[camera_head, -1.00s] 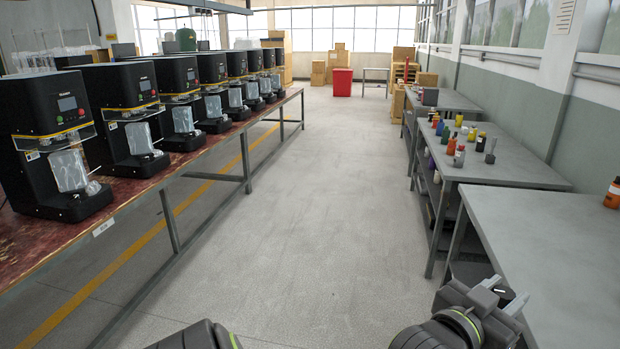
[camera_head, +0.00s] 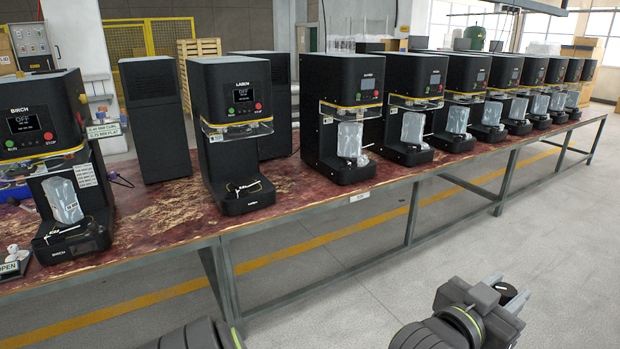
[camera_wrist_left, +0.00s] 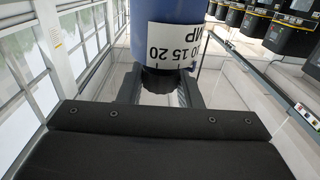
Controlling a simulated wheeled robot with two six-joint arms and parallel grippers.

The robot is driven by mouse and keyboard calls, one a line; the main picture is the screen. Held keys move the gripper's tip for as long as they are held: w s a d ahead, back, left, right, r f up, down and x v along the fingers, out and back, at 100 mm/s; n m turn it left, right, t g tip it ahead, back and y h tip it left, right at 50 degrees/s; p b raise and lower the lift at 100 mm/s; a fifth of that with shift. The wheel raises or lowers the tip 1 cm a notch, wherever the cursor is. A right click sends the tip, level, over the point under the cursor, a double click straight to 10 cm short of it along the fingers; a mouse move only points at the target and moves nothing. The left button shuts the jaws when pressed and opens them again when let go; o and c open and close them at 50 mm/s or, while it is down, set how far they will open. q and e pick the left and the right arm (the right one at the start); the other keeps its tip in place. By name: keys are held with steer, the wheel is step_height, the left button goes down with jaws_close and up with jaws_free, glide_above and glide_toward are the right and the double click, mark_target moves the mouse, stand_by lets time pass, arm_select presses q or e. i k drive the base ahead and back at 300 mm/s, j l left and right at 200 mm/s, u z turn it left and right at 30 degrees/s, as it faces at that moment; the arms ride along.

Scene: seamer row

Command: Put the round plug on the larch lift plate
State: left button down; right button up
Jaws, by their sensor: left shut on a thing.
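My left gripper (camera_head: 504,292) is at the lower right of the head view, shut on the round plug. The plug's black round top (camera_head: 507,291) shows between the fingers. In the left wrist view the plug is a blue cylinder (camera_wrist_left: 182,12) with a white scale label and a dark neck between the fingers. The machine marked LARCH (camera_head: 228,90) stands left of centre on the bench. Its lift plate (camera_head: 246,189) is low at its front, with no bag visible on it; small details there are hard to make out. The gripper is well away from it. My right gripper is out of view.
The BIRCH machine (camera_head: 45,125) stands left of LARCH, holding a clear bag. Several similar machines run to the right. The red worn bench (camera_head: 180,210) has a straight front edge and metal legs. The grey floor (camera_head: 400,275) before it is open.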

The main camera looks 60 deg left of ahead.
mark_target(243, 180)
steer(key=j+u, duration=0.2)
steer(key=u, duration=0.25)
steer(key=i+j+u, duration=0.1)
steer(key=u, duration=0.3)
steer(key=i+j+u, duration=0.1)
steer(key=u, duration=0.35)
steer(key=i+j, duration=1.25)
